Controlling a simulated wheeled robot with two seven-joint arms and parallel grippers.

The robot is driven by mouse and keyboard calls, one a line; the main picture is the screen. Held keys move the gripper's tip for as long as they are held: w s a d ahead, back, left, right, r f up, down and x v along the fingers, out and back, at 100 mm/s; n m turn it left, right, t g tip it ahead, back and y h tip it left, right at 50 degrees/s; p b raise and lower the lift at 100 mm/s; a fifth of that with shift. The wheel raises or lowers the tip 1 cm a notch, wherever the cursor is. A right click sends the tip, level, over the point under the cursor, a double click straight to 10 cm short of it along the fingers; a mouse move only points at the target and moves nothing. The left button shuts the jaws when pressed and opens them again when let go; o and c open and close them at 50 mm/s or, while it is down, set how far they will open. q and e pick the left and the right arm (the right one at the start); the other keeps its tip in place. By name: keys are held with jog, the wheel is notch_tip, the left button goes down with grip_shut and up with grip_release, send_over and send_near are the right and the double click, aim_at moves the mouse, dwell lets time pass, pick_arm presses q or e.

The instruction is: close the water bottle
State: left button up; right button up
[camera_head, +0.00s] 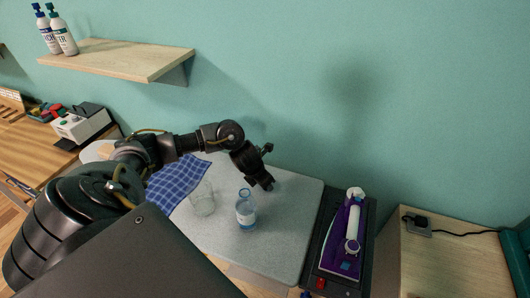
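My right gripper is not in view.
A clear glass (203,200) stands left of the bottle near a blue checked cloth (175,184). A purple and white iron (349,232) lies on a dark stand to the right. A wooden shelf (120,60) with two bottles is at upper left. The tabletop's right side is clear.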

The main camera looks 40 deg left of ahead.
pick_arm(q)
notch_tip(320, 180, up, 9)
jog(key=shift+r, duration=0.2)
dwell(0.4)
jog(key=d+r+m+g+h+b, duration=0.2)
jog(key=d+m+g+h+b, duration=0.1)
jog(key=d+m, duration=1)
jog(key=s+d+r+m+g+b, duration=0.1)
jog(key=s+d+r+m+g, duration=0.2)
jog(key=m, duration=0.7)
jog(key=shift+s+d+r+m+g, duration=0.4)
jog(key=shift+s+g, duration=0.3)
jog(key=shift+s, duration=0.65)
jog(key=shift+f, duration=0.15)
